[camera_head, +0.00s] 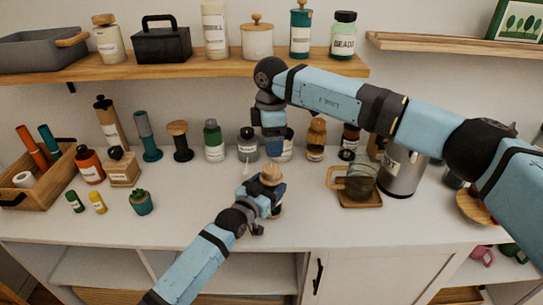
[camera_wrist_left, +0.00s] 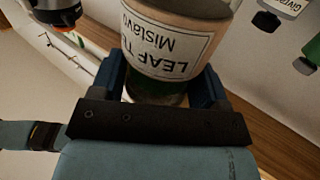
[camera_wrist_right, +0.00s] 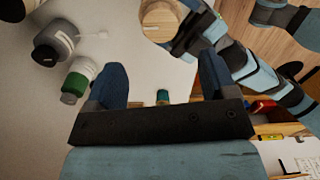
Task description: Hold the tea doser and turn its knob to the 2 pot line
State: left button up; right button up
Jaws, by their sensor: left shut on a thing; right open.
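The tea doser (camera_head: 271,175) has a wooden knob on top and is held just above the white counter's front part. In the left wrist view the doser (camera_wrist_left: 165,45) shows a pale label reading "LEAF T" and "Mistavu", upside down, and a green part. My left gripper (camera_head: 266,192) is shut around its body. My right gripper (camera_head: 273,146) is open and empty, behind and above the doser, apart from it. In the right wrist view the wooden knob (camera_wrist_right: 160,18) is beyond the open fingers (camera_wrist_right: 160,82). The pot lines cannot be read.
Jars and bottles, among them a green-capped jar (camera_head: 214,140), stand along the back of the counter (camera_head: 180,200). A glass cup (camera_head: 360,181) on a wooden coaster and a metal canister (camera_head: 402,172) are at right. A wooden crate (camera_head: 50,190) is at left. A shelf (camera_head: 200,68) hangs above.

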jog(key=shift+r, duration=1.55)
pick_arm(q)
jog(key=o, duration=1.2)
